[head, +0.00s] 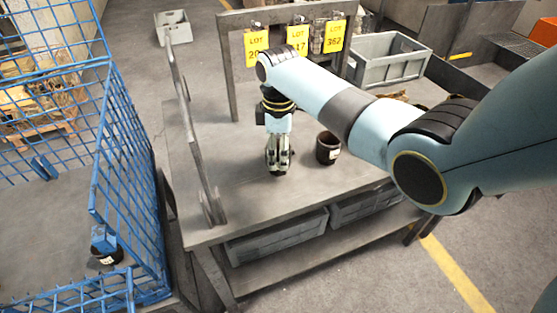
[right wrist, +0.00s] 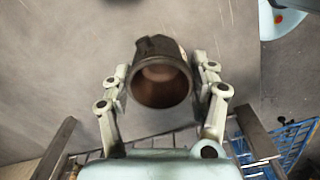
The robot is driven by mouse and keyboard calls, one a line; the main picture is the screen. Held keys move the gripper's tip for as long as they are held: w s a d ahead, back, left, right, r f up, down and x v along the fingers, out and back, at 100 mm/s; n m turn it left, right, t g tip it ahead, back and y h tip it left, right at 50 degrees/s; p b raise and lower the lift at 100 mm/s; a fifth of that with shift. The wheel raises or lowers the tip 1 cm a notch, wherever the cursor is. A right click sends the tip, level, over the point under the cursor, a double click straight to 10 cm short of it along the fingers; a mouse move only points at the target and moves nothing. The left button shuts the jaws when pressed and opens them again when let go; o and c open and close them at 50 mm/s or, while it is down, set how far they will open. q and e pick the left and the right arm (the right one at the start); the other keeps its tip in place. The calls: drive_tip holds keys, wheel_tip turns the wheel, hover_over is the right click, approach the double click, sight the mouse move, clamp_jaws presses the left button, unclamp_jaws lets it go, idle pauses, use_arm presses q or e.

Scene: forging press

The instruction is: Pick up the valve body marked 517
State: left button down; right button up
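A dark, hollow, cup-like valve body (head: 328,148) stands upright on the grey table, with a pale label too small to read. My right gripper (head: 278,172) points down at the table just left of it, with a gap between them in the head view. In the right wrist view the valve body (right wrist: 160,78) shows its open, brownish bore between the two spread fingers of my right gripper (right wrist: 160,72); no firm contact is visible. A number 517 cannot be read on it. My left gripper is not in view.
Yellow lot signs (head: 335,36) hang from a frame at the table's back; my arm partly covers the middle one, ending in 17. A grey bin (head: 388,60) stands behind right. A blue mesh cage (head: 125,180) and upright rail (head: 190,125) flank the left. The front tabletop is clear.

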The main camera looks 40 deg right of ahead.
drive_tip(key=c, duration=0.7)
drive_tip(key=shift+c, duration=0.6)
drive_tip(key=shift+r, duration=0.1)
